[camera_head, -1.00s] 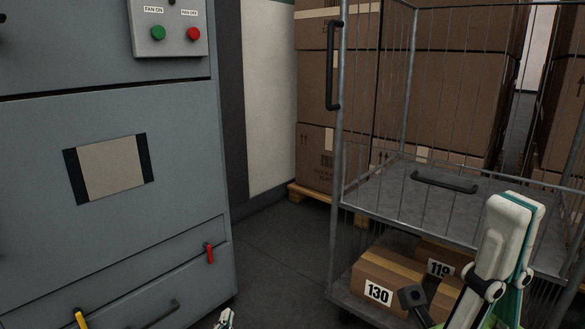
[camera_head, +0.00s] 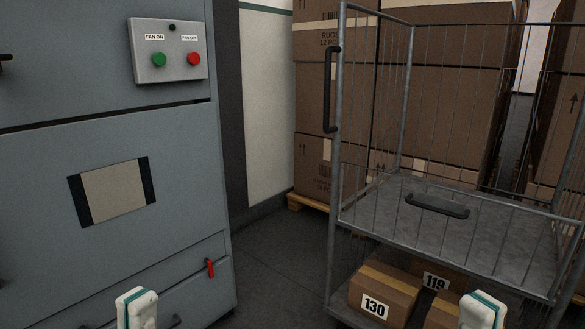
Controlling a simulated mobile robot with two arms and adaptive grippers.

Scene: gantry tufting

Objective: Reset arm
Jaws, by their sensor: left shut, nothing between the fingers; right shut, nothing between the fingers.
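My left arm shows only as a white link with a teal band (camera_head: 137,308) at the bottom edge, left of the middle, in front of the grey cabinet. My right arm shows only as a similar white and teal link (camera_head: 483,311) at the bottom edge, in front of the cart's lower shelf. Both links stand upright at about the same height. Neither gripper's fingers show; they are hidden or below the picture. I see nothing held.
A grey cabinet (camera_head: 120,245) with a fan button box (camera_head: 168,78) and red handle (camera_head: 210,268) stands left. A wire cart (camera_head: 410,240) stands right, with boxes 130 (camera_head: 385,288) and 119 (camera_head: 437,278) on its lower shelf. Stacked cartons (camera_head: 325,110) stand behind. Floor between (camera_head: 270,265) is clear.

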